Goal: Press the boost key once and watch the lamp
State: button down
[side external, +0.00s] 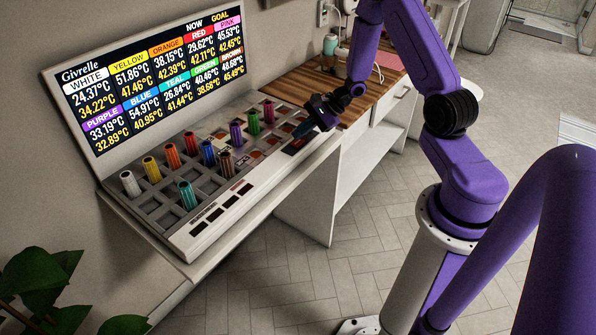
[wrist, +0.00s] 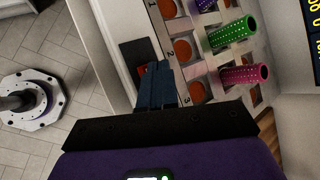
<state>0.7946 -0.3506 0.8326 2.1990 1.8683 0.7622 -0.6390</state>
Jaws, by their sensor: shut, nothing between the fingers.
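My gripper (side external: 299,132) is shut and empty, angled down over the right end of the sloped console (side external: 232,201). In the wrist view its closed fingertips (wrist: 154,68) overlap a dark panel (wrist: 133,50) on the console's edge strip. A small red patch (wrist: 142,69) shows beside the fingertips, partly hidden by them. The side view also shows this dark panel (side external: 294,147) just under the fingers. I cannot tell whether the fingertips touch it. I cannot read which part is the boost key or the lamp, nor whether anything is lit.
The display (side external: 155,75) behind the console lists temperatures per colour under NOW and GOAL. Several coloured rollers stand in the console's sockets, including a green one (side external: 254,122) and a pink one (side external: 268,111) near my gripper. A wooden counter (side external: 310,84) lies behind.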

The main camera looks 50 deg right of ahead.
aim_at(301, 142)
jog(key=shift+f, duration=0.3)
jog(key=shift+f, duration=0.15)
dwell(0.5)
jog(key=shift+r, duration=0.65)
notch_tip(301, 142, up, 6)
dwell(0.7)
